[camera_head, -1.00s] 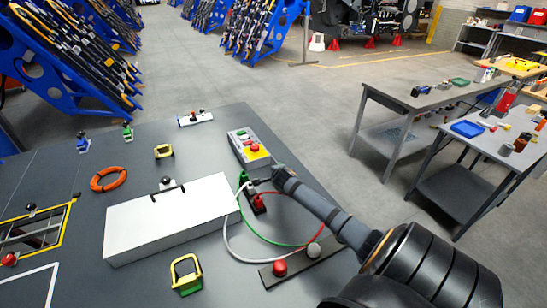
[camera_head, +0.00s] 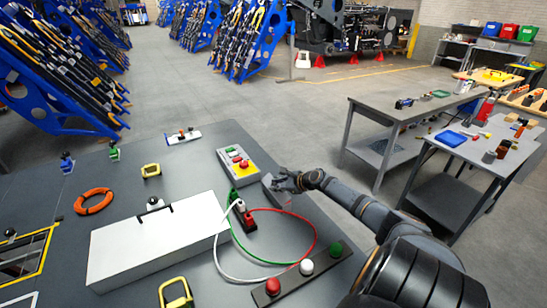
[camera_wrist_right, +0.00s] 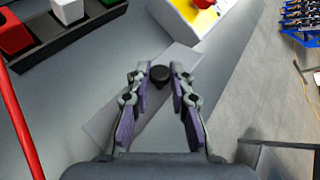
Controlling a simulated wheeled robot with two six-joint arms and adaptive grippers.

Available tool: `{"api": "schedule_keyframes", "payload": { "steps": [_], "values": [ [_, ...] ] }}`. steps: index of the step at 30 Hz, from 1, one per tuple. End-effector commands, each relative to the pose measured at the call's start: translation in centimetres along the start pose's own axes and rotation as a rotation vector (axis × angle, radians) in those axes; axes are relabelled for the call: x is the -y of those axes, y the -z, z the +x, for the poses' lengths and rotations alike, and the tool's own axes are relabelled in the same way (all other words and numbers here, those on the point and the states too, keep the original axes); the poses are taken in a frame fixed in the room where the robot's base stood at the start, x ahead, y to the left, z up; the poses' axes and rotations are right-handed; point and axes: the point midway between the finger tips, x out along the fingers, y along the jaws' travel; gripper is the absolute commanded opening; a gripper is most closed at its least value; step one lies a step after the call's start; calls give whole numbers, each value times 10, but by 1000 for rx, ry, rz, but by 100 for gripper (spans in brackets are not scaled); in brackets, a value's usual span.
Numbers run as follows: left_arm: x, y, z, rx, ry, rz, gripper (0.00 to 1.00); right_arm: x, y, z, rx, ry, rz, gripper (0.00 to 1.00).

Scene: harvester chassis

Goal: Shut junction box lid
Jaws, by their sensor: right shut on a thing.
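A light grey flat plate, perhaps the junction box lid (camera_wrist_right: 98,124), lies under my right gripper (camera_wrist_right: 160,77) in the wrist view. A round black knob (camera_wrist_right: 160,76) stands on it, between the two fingertips. My right gripper (camera_head: 279,183) is shut on the knob. In the head view the plate (camera_head: 281,199) shows partly under the fingers, right of the plug block. I cannot tell how far it is open. A large white box (camera_head: 157,240) with a black handle stands to the left. My left gripper is not in view.
A button box (camera_head: 237,165) stands just beyond my right gripper. A plug block (camera_head: 243,216) with red, green and white cables is to its left. A strip with coloured knobs (camera_head: 296,276) is nearer. The bench's right edge is close.

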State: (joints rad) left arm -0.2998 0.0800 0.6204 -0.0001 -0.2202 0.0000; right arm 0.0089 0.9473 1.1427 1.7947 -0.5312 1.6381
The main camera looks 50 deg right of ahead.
Motion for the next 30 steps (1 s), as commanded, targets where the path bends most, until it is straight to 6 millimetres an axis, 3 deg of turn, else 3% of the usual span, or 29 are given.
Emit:
{"api": "schedule_keyframes", "payload": {
  "steps": [1, 12, 30],
  "values": [
    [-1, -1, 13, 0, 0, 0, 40, 0, 9, 3, 22, -6, 32, 0],
    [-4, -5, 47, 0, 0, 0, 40, 5, 21, 3, 204, -81, 272, 0],
    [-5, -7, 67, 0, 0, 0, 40, 7, 27, 3, 320, -132, 424, 0]
  ]
}}
